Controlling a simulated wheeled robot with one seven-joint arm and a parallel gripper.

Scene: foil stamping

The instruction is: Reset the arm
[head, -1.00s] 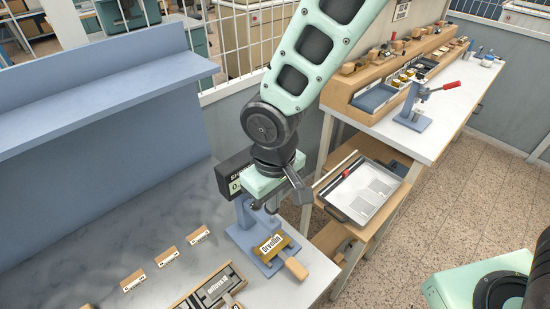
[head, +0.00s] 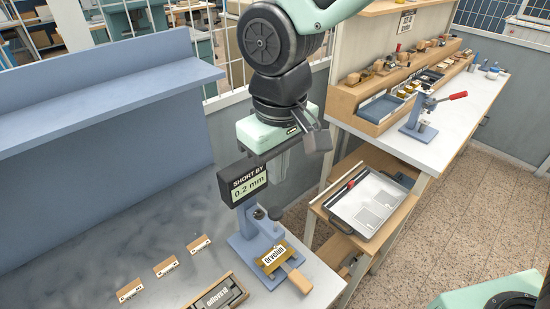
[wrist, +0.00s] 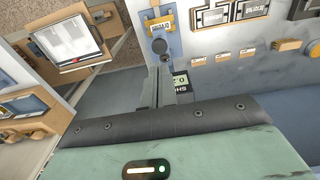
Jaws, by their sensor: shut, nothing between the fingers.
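My gripper (head: 282,165) is raised above the grey table in the head view, a little behind and above the blue gauge stand. Its fingers also show in the wrist view (wrist: 168,84), shut with nothing between them. The blue stand (head: 245,250) carries a black display (head: 243,183) reading "SHORT BY 0.2 mm". A brass block lettered "Orvelim" (head: 273,258) with a wooden handle (head: 298,280) lies at the stand's base, apart from my gripper.
Several small labelled wooden blocks (head: 165,267) and a tray of type (head: 222,298) lie on the near table. A blue lever press (head: 418,128) stands on the white bench behind.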

